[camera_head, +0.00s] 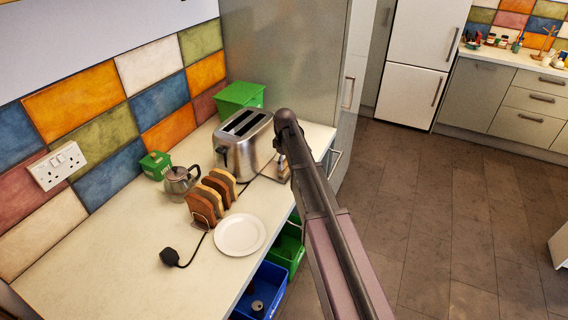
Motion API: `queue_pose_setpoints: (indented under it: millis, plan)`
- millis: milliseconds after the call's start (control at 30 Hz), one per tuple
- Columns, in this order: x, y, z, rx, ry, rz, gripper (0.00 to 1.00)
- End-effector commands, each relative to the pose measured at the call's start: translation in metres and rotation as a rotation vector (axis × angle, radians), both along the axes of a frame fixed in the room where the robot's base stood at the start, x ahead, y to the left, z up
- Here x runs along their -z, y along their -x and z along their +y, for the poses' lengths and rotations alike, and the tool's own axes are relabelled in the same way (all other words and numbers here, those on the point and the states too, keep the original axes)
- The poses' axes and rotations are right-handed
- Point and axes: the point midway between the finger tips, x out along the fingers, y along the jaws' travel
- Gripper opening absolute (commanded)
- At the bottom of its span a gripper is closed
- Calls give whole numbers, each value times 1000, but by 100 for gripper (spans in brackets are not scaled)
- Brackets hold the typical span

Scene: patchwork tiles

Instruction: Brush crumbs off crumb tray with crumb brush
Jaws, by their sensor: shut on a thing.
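My dark arm reaches up from the bottom of the head view and ends in a rounded joint beside the toaster. My gripper cannot be made out; it seems hidden behind the arm. A small grey and brown item (282,168) shows at the arm's left edge, on or just above the counter right of the toaster. It is mostly covered, and I cannot tell what it is. I cannot pick out the crumb tray, the crumb brush or any crumbs. The silver toaster (243,150) stands upright on the counter with its slots up.
On the pale counter (110,255) stand a toast rack (211,194) with slices, a white plate (240,235), a metal teapot (181,183) and green boxes (240,97). A black plug (170,257) and its cord lie near the rack. Blue (262,290) and green bins sit below the counter edge.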

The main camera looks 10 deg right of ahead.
Motion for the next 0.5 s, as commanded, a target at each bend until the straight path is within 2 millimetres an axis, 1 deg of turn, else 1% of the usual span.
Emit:
queue_pose_setpoints:
  millis: [267,500]
  plan:
    - [0,-2,-2,0,1,-2,32]
    - [-1,-9,-7,1,1,-2,32]
